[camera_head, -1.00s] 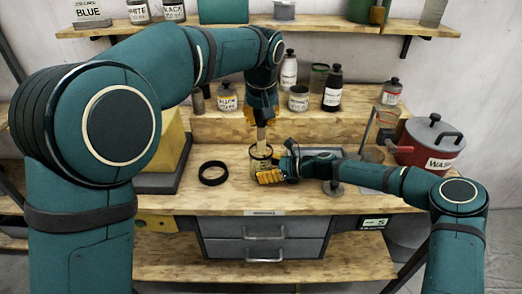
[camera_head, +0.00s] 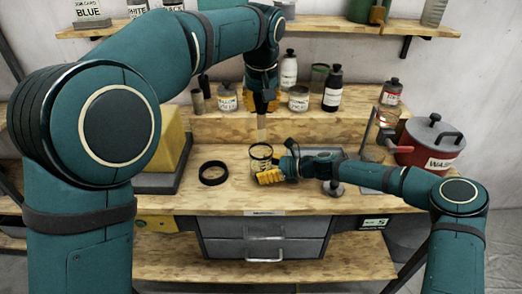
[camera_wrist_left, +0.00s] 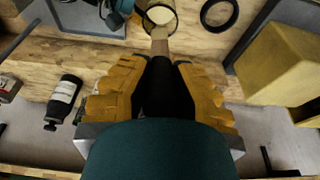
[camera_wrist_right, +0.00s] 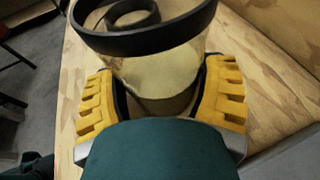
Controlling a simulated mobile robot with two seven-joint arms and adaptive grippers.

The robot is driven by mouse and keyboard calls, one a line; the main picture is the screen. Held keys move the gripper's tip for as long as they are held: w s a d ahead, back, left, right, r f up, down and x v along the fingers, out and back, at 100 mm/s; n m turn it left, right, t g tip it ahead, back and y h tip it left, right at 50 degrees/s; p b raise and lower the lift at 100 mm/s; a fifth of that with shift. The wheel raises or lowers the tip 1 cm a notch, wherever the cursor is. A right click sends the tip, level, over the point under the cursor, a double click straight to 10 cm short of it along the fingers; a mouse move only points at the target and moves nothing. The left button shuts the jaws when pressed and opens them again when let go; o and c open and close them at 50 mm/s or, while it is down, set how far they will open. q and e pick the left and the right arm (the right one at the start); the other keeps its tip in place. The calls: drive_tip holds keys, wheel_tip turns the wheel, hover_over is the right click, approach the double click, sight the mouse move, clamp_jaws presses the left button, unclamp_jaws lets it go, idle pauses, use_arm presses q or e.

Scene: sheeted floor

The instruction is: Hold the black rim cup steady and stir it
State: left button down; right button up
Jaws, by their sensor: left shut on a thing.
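The black rim cup (camera_head: 261,153) stands on the workbench, clear-walled with pale contents. It fills the upper part of the right wrist view (camera_wrist_right: 155,75). My left gripper (camera_head: 262,101) is above the cup, shut on a flat wooden stirring stick (camera_head: 262,128) that points down. The stick's lower end is near the cup's rim; I cannot tell whether it is inside. The stick also shows in the left wrist view (camera_wrist_left: 159,42).
A loose black ring (camera_head: 213,173) lies left of the cup. A yellow block (camera_head: 158,140) stands further left. A red pot (camera_head: 430,146) is at the right. Several bottles and jars, including a black bottle (camera_head: 332,92), line the raised shelf behind.

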drive_tip(key=shift+o, duration=1.4)
drive_tip(key=shift+d, duration=0.1)
drive_tip(key=v, duration=1.2)
drive_tip(key=shift+s, duration=0.1)
use_arm(q)
drive_tip(key=shift+s, duration=0.15)
use_arm(e)
drive_tip(key=shift+s, duration=0.1)
